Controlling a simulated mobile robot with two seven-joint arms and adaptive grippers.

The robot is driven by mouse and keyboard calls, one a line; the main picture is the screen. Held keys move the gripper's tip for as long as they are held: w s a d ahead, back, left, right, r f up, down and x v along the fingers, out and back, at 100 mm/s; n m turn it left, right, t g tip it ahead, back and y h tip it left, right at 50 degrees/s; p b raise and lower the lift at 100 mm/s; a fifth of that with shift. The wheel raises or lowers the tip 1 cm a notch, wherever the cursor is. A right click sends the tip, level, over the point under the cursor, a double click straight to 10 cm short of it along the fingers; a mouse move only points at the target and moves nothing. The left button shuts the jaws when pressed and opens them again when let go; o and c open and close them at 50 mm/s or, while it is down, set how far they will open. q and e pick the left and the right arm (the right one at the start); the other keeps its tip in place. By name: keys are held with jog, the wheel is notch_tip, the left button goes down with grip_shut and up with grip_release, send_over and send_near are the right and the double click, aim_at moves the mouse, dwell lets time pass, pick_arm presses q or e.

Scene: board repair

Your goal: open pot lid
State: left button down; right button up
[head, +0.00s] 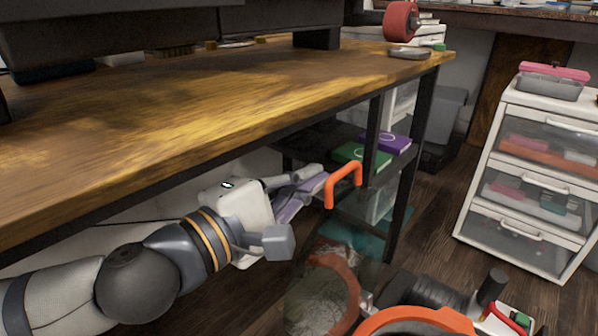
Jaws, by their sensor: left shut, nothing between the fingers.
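My left gripper (318,181) reaches in from the left beneath the table edge. It is shut and empty, its fingertips just left of an orange arched handle (345,178); I cannot tell whether they touch it. Below the handle is a clear, glass-like surface with a curved orange band (346,284); it may belong to a pot or its lid, but how these parts join is unclear. Another orange curved rim (415,318) is cut off by the bottom edge. My right gripper does not show.
The wooden table (200,100) overhangs my left arm, with a dark leg (408,165) near the handle. Green (352,154) and purple (391,143) books lie on a low shelf behind. A white drawer unit (530,175) stands right. Dark floor (425,235) is clear between.

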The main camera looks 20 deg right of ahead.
pick_arm(q)
jog(key=shift+a+f, duration=0.1)
jog(key=v, duration=1.2)
